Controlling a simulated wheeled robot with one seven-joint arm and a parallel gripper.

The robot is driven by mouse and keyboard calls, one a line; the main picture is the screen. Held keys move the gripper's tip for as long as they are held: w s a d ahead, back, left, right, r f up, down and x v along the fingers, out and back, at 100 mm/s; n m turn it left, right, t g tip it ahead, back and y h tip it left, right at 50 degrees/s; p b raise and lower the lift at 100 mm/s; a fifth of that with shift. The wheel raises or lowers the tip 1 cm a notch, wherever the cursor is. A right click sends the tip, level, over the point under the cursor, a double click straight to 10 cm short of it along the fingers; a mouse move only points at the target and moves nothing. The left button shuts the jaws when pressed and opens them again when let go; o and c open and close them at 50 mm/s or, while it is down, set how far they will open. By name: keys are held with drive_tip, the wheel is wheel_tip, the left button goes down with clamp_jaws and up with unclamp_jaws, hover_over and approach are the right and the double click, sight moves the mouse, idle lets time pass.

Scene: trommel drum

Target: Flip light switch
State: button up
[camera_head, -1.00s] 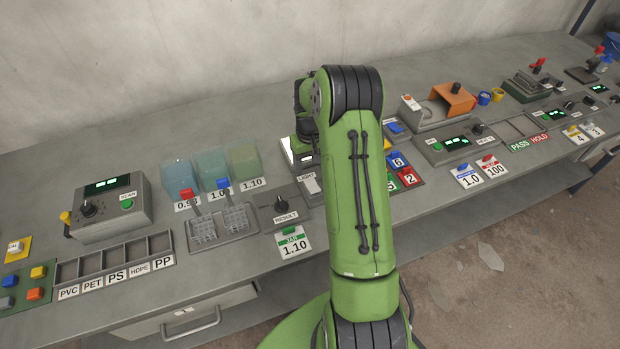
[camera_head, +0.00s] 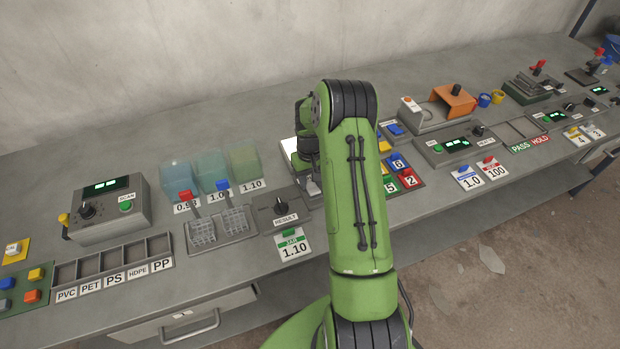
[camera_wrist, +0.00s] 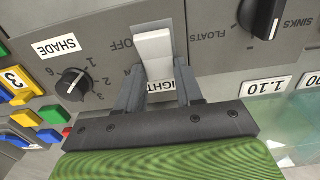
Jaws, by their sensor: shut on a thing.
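The light switch is a white rocker (camera_wrist: 154,48) on a grey panel, seen in the wrist view. It has "OFF" printed beside it and a partly covered "LIGHT" label below it. My gripper (camera_wrist: 159,72) has one finger on each side of the rocker's lower part and is shut on it. In the head view my green arm stands in front of the panel and hides most of the gripper and the switch.
In the wrist view a black SHADE knob (camera_wrist: 74,84) is left of the switch and a FLOATS/SINKS knob (camera_wrist: 262,16) is right. In the head view the RESULT knob (camera_head: 280,204) and coloured number tiles (camera_head: 398,162) flank my arm.

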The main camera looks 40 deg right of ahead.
drive_tip(key=t+b, duration=0.1)
drive_tip(key=b, duration=0.1)
drive_tip(key=t+b, duration=0.1)
drive_tip(key=b, duration=0.1)
drive_tip(key=shift+s+f+h+b, duration=0.2)
drive_tip(key=shift+s+h+b, duration=0.1)
drive_tip(key=shift+b, duration=0.1)
drive_tip(key=t+b, duration=0.1)
drive_tip(key=b, duration=0.1)
drive_tip(key=t+b, duration=0.1)
drive_tip(key=b, duration=0.1)
drive_tip(key=shift+s+a+r+h, duration=0.1)
drive_tip(key=shift+s+r+h, duration=0.1)
drive_tip(key=shift+s+h, duration=0.1)
drive_tip(key=shift+s+r+t+b, duration=0.1)
drive_tip(key=shift+r+t+b, duration=0.15)
drive_tip(key=shift+t+b, duration=0.15)
drive_tip(key=o, duration=1)
drive_tip(key=shift+o, duration=0.2)
drive_tip(key=p+v, duration=0.4)
drive_tip(key=v, duration=1.1)
drive_tip(key=shift+s+r, duration=0.15)
drive_tip(key=shift+r, duration=0.2)
drive_tip(key=shift+a+r, duration=0.1)
drive_tip(key=shift+a, duration=0.1)
